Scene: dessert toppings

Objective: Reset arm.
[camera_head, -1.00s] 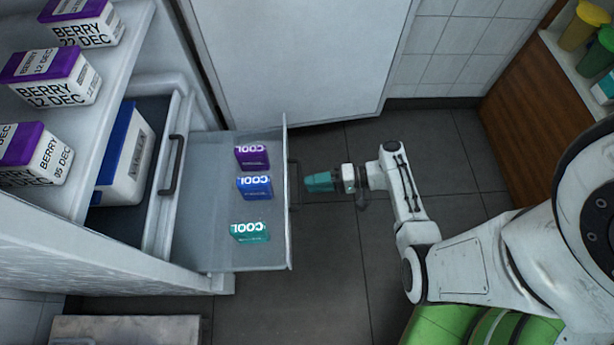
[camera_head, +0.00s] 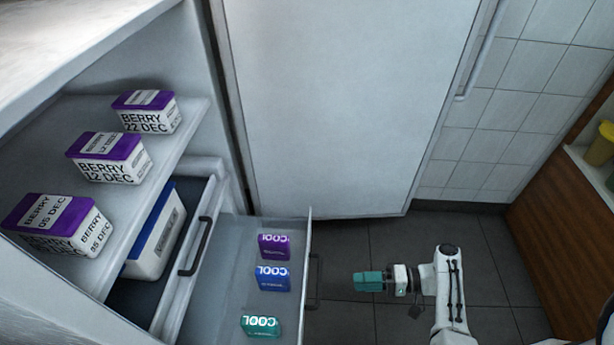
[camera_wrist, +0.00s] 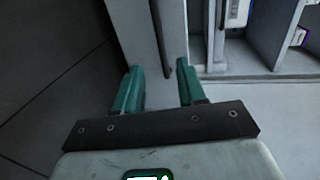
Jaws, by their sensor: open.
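My gripper (camera_head: 358,281) has teal fingers and hangs to the right of the pulled-out drawer (camera_head: 226,265). The drawer's dark front handle (camera_head: 316,282) is to the left of the fingertips, with a gap between them. In the wrist view my gripper (camera_wrist: 158,68) shows its two fingers spread apart. Nothing is held between them, and the drawer front (camera_wrist: 135,30) lies beyond.
The drawer holds purple (camera_head: 273,247), blue (camera_head: 272,279) and teal (camera_head: 261,326) COOL boxes. Berry tubs (camera_head: 110,158) stand on the shelf above. A blue-lidded tub (camera_head: 158,240) sits in another drawer. Dark floor (camera_head: 400,225) is open around my gripper.

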